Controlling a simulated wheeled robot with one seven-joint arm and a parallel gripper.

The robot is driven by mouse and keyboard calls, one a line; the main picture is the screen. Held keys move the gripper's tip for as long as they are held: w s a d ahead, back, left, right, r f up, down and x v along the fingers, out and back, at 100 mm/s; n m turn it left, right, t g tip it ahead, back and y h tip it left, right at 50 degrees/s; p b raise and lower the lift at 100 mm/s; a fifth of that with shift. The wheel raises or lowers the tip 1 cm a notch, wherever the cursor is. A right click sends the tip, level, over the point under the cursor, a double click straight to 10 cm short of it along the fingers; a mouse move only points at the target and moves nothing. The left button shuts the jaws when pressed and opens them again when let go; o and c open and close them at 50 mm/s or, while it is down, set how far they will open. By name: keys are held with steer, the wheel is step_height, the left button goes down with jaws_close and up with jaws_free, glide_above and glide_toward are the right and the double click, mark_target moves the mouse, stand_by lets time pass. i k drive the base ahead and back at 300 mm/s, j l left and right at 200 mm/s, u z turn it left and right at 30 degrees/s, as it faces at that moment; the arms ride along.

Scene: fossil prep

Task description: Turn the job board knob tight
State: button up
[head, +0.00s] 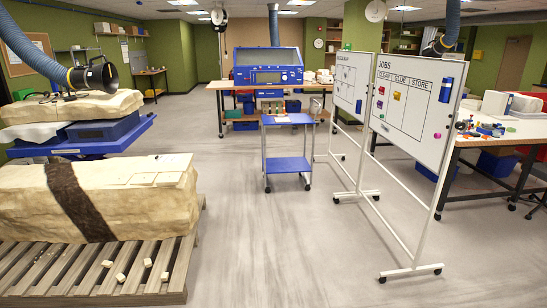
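The job board (408,115) is a white board headed JOBS, with columns CLEAN, GLUE and STORE, on a white wheeled stand (412,222) at the right. Coloured magnets sit on it, and a blue item (446,90) is near its right edge. A small purple piece (437,135) lies low on the right edge. I cannot tell if it is a knob or a magnet. No knob is clearly made out, nor how tight one is. My gripper is not in view.
A second whiteboard (351,88) stands just behind, left of the job board. A blue cart (288,162) stands mid-room. A fossil block (130,195) on a wooden pallet (95,272) fills the left. A cluttered table (510,130) is right. The central floor (290,250) is clear.

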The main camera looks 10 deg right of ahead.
mark_target(460, 125)
steer(key=i+z, duration=0.25)
steer(key=i, duration=0.25)
steer(key=i+z, duration=0.25)
steer(key=i, duration=0.3)
steer(key=i+j+z, duration=0.25)
steer(key=i, duration=0.25)
steer(key=i+l+z, duration=0.1)
steer(key=i+l, duration=0.15)
steer(key=i+l+z, duration=0.1)
steer(key=i, duration=0.35)
steer(key=i+l+z, duration=0.15)
steer(key=i+l+u, duration=0.25)
steer(key=l, duration=0.3)
steer(key=i+l+u, duration=0.1)
steer(key=i+l, duration=0.2)
steer(key=i+l+u, duration=0.15)
steer(key=l, duration=0.2)
steer(key=i+l+u, duration=0.1)
steer(key=l, duration=0.25)
